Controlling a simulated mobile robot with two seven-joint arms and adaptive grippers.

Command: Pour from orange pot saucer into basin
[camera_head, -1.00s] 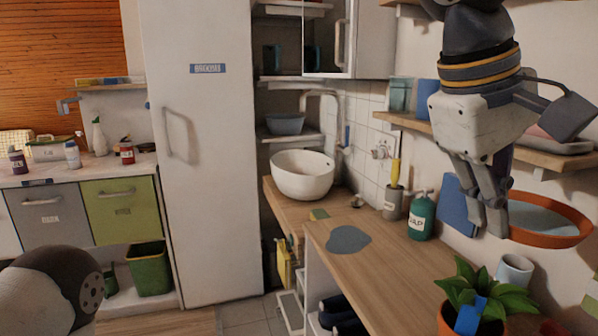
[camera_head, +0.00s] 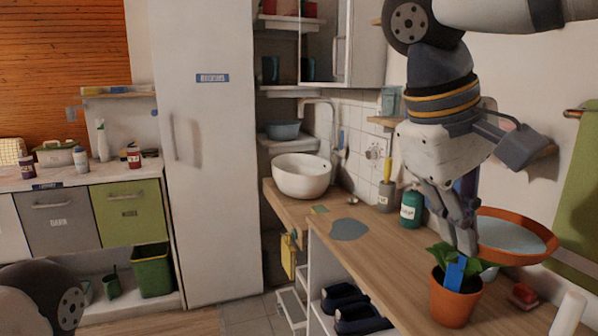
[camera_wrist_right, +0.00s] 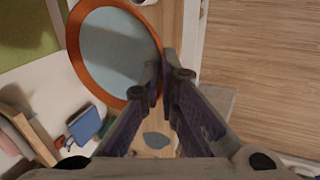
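The orange pot saucer (camera_head: 517,236) holds a grey-blue liquid and is level in the head view, raised above the right end of the wooden counter. My right gripper (camera_head: 462,236) is shut on the saucer's left rim. The right wrist view also shows the saucer (camera_wrist_right: 150,88), its rim between my fingertips (camera_wrist_right: 168,80). The white basin (camera_head: 301,178) stands upright on the far part of the counter, left of the saucer and apart from it. My left gripper is out of view; only part of my left arm shows at the lower left.
A potted plant (camera_head: 455,290) with a blue tag stands just below the saucer. A green soap bottle (camera_head: 411,208) and a brush holder (camera_head: 386,195) stand by the tiled wall. A grey-blue puddle or mat (camera_head: 349,229) lies on the counter (camera_head: 385,258). A faucet (camera_head: 325,104) rises behind the basin.

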